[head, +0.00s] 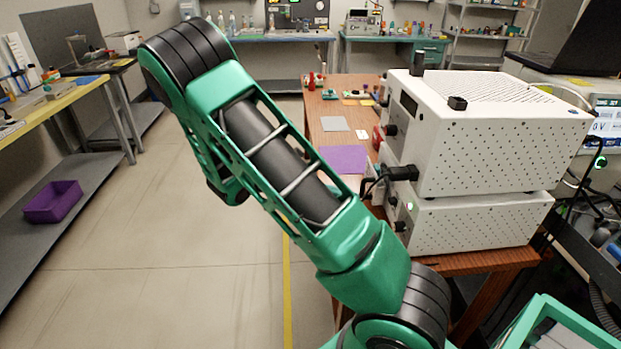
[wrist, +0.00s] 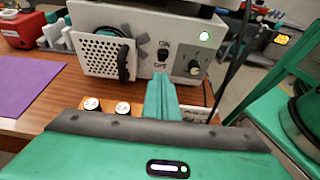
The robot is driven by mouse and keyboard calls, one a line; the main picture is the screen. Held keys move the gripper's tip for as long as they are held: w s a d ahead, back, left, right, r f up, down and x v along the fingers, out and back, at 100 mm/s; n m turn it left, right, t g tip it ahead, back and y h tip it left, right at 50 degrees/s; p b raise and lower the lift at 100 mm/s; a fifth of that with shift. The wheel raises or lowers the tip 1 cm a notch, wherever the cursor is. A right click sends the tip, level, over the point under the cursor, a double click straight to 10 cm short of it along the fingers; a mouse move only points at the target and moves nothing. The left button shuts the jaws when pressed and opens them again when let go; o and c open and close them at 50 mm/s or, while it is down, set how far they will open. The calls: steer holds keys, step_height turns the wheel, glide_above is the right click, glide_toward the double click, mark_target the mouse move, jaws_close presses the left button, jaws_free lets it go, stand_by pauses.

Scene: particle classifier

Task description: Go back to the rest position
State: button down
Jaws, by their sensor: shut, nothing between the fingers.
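My gripper (wrist: 161,88) shows in the wrist view with its green fingers together and nothing between them. The fingertips point toward the front of a white instrument (wrist: 150,45), just below its switch. I cannot tell whether they touch it. That front has a perforated panel, a lit green light and a black knob. In the head view my green arm crosses the middle, bent at upper left, and my gripper is not visible there. Two white boxes, an upper one (head: 490,130) and a lower one (head: 470,222), are stacked on the wooden table to the right of the arm.
The wooden table (head: 345,92) holds a purple mat (head: 345,159), also in the wrist view (wrist: 25,85), and a grey mat (head: 334,123). A purple bin (head: 52,201) sits on a low shelf at left. The floor (head: 170,240) left of the arm is clear.

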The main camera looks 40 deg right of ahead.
steer(key=s+a+r+m+t+y, duration=0.4)
steer(key=s+a+r+m+y, duration=0.1)
steer(key=s+m, duration=0.3)
steer(key=s+a+r+m+t+y, duration=0.3)
steer(key=s+a+r+m+y, duration=0.2)
steer(key=s+m+y, duration=0.2)
steer(key=s+m, duration=0.1)
steer(key=m, duration=0.1)
steer(key=shift+s+r+m+t, duration=0.25)
steer(key=shift+m+t, duration=0.15)
